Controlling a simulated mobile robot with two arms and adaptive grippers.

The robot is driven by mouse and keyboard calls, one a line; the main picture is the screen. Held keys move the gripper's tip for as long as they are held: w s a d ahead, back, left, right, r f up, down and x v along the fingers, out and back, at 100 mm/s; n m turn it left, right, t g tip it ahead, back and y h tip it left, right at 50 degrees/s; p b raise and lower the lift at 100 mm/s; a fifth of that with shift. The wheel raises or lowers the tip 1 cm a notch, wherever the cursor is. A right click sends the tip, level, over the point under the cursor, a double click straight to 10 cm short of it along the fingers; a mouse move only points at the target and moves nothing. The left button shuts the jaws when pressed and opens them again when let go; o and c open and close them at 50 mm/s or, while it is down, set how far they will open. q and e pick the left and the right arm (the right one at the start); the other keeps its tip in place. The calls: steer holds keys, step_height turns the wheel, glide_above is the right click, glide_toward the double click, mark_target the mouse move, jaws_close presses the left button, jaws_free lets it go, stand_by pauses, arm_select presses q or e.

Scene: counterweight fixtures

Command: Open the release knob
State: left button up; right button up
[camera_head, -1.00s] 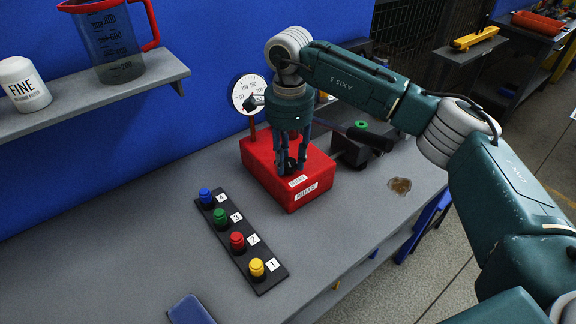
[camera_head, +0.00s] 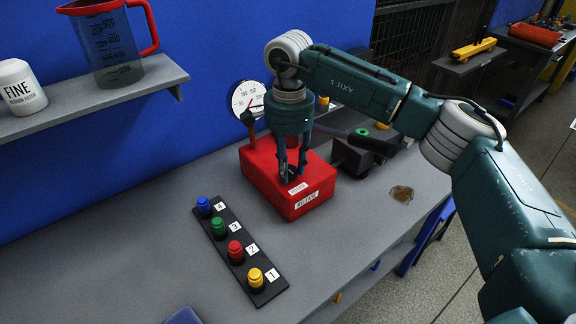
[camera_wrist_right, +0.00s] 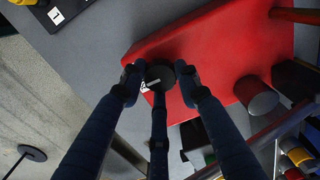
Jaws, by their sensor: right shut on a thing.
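The red box (camera_head: 262,180) stands on the grey bench, with white labels on its front edge, one reading RELEASE. A small dark round knob (camera_wrist_right: 160,74) sits on top of it; in the head view the fingers mostly hide it. My right gripper (camera_head: 291,172) points down over the box, its fingers closed around the knob. In the right wrist view its dark blue fingertips (camera_wrist_right: 158,80) lie on both sides of the knob, with a white mark beside it. My left gripper is in neither view.
A round dial gauge (camera_head: 248,98) rises behind the box. A strip with blue, green, red and yellow buttons (camera_head: 256,278) lies in front left. A dark device (camera_head: 352,158) stands right of the box, near a brown stain (camera_head: 401,194). A shelf (camera_head: 90,102) holds a jug and a white container.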

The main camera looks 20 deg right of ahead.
mark_target(292, 168)
steer(key=shift+w+d+r, duration=0.1)
steer(key=shift+w+d, duration=0.05)
steer(key=shift+d, duration=0.15)
steer(key=o, duration=1.1)
steer(key=shift+c, duration=0.2)
steer(key=shift+o, duration=0.4)
steer(key=shift+d, duration=0.15)
steer(key=shift+a+r, duration=0.2)
steer(key=shift+r, duration=0.1)
step_height(292, 168, up, 11)
steer(key=shift+d+r, duration=0.15)
steer(key=shift+d, duration=0.05)
